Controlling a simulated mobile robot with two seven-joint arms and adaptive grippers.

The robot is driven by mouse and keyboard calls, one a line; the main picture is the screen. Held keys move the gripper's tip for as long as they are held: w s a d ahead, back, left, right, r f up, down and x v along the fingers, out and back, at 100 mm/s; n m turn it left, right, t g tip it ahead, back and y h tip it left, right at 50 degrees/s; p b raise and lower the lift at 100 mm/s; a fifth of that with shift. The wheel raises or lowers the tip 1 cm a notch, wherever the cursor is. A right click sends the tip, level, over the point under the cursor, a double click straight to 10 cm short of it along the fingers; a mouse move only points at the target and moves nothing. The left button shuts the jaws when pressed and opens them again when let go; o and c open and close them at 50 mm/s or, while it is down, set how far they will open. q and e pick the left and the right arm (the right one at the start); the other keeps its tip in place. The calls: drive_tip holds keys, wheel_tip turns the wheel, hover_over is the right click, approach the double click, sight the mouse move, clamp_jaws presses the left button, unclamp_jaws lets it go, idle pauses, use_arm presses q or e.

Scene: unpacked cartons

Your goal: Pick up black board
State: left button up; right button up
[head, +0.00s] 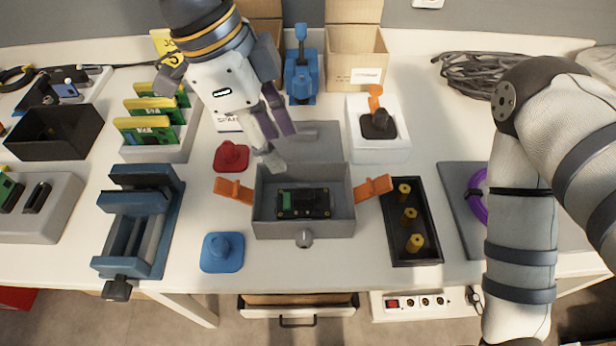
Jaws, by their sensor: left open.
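The black board (318,201), with a green block at its left end, lies inside an open grey box (262,229) at the middle of the table. The box has orange clips at its left and right sides and a round knob at the front. My left gripper (277,146) is open, above and behind the box's back left corner, and points down. It is apart from the board, with nothing seen between its fingers. My right arm comes in from the right and bends down out of the picture, so its gripper is hidden.
A red knob piece (231,156) and a blue one (222,252) sit left of the box. A black tray (414,257) with brass posts stands close on the right. A blue vise (135,225) and a rack of green boards (180,150) are further left.

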sight(302, 194)
use_arm(q)
drive_tip(key=x, duration=0.7)
drive_tip(key=s+x, duration=0.1)
drive_tip(key=x, duration=0.2)
drive_tip(key=shift+s+d+f+b, duration=0.1)
drive_tip(key=shift+d+f+b, duration=0.05)
drive_tip(key=shift+f+b, duration=0.25)
drive_tip(key=shift+r, duration=0.1)
drive_tip(key=shift+c, duration=0.6)
clamp_jaws()
